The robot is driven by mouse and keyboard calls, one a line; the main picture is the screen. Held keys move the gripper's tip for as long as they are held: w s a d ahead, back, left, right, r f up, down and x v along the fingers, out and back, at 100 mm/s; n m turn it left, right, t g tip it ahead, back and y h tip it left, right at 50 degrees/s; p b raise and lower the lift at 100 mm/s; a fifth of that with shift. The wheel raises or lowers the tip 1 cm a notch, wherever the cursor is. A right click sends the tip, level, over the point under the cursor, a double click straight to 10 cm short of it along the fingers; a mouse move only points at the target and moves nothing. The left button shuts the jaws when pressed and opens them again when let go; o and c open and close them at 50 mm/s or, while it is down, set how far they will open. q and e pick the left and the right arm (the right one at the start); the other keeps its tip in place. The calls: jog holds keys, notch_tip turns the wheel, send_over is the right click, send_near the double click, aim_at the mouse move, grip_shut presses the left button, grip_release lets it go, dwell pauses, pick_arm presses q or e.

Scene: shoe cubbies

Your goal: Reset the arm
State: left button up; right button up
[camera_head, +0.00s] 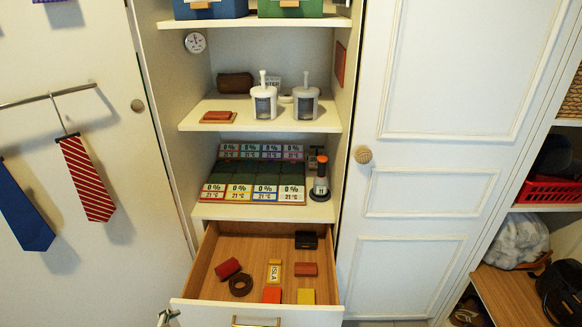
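A small grey tip (168,318), which looks like part of my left gripper, shows at the bottom edge, beside the front left corner of the open drawer (205,258). Most of it is cut off by the frame, so its opening and any contact with the drawer cannot be told. My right gripper is not in view. The drawer is pulled out below the shelves. Inside lie a red roll, a dark ring, a yellow name tag, a dark box, a reddish-brown block, and a red and a yellow block.
Above the drawer, one shelf (320,212) holds a tilted panel of percentage cards, and another (190,122) holds two white dispensers. Ties (88,178) hang on the left door. A closed white door (425,200) and a side shelf with a red basket (545,192) stand right.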

pick_arm(q)
jog(key=s+a+r+n+y, duration=0.2)
jog(key=s+a+n+y, duration=0.2)
jog(key=s+a, duration=0.7)
jog(key=w+d+f+n+t+h, duration=0.3)
jog(key=d+f+h, duration=0.4)
jog(key=d+f, duration=0.6)
jog(key=shift+d+f, duration=0.3)
jog(key=shift+d, duration=0.8)
